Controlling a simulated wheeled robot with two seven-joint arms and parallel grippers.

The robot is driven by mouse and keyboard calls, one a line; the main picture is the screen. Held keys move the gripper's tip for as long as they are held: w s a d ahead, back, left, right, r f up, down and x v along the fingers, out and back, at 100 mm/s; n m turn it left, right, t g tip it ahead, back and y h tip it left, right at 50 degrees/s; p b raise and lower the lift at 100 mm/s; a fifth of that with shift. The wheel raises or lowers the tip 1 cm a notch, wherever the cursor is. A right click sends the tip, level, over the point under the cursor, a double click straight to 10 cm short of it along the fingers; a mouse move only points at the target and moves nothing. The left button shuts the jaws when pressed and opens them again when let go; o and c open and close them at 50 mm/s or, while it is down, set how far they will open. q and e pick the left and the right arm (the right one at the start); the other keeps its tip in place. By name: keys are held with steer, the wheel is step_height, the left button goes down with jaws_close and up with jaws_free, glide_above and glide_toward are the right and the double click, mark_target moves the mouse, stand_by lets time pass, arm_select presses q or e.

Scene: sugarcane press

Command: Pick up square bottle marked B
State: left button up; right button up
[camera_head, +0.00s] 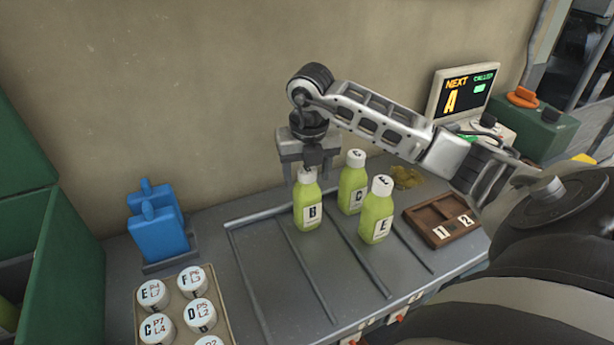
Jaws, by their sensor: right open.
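The square bottle marked B (307,212) stands upright on the grey counter (262,287), green with a pale cap. My right gripper (307,168) points down from above it, open, with its fingers around the level of the cap. The cap's top is partly hidden by the gripper, and I cannot tell whether the fingers touch it. Bottle C (352,184) and bottle E (376,212) stand upright to its right. My left gripper is not in view.
Thin metal rails (362,262) divide the counter. A tray of lettered round caps (190,283) lies front left, with a blue object (157,225) behind it. A brown box marked 1 and 2 (412,217) lies right. A screen (460,96) reads "NEXT A".

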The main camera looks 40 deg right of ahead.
steer(key=shift+r, duration=0.15)
jaws_close()
